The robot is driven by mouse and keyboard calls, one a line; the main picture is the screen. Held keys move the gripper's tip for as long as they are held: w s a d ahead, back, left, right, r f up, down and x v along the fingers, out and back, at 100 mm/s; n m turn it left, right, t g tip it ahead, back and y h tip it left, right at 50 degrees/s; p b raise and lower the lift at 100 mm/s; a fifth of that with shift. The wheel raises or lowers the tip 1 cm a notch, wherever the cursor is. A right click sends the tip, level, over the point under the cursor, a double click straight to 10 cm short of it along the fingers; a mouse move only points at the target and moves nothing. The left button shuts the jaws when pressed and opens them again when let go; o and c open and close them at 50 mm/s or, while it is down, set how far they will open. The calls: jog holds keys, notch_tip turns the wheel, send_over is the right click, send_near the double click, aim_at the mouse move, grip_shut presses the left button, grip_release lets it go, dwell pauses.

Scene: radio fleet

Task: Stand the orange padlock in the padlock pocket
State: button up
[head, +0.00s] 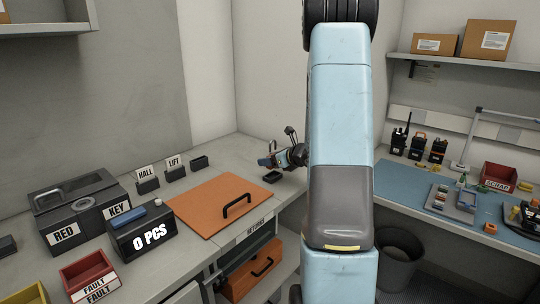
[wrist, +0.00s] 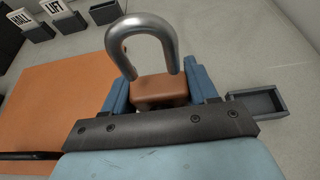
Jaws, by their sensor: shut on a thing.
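The orange padlock (wrist: 158,92) sits between the blue fingers of my gripper (wrist: 160,95), its grey steel shackle arching away from the jaws. My gripper is shut on its body. In the head view my gripper (head: 268,160) is over the back of the counter, and the padlock is too small there to make out clearly. A small open dark tray (head: 272,177) lies on the counter just below the gripper. It also shows in the wrist view (wrist: 277,103), right of the padlock and apart from it, empty. No label on it can be read, so I cannot tell if it is the padlock pocket.
An orange lid (head: 195,207) with a black handle lies left of the tray. HALL (head: 147,180) and LIFT (head: 175,168) holders and another dark box (head: 199,162) stand along the back. Bare grey counter surrounds the tray.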

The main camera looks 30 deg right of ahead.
aim_at(270, 177)
jog(key=shift+f, duration=1)
jog(key=shift+f, duration=1.1)
dwell(1.2)
jog(key=o, duration=1.4)
jog(key=v, duration=1.3)
jog(key=shift+s+d, duration=0.15)
jog(key=shift+s, duration=0.25)
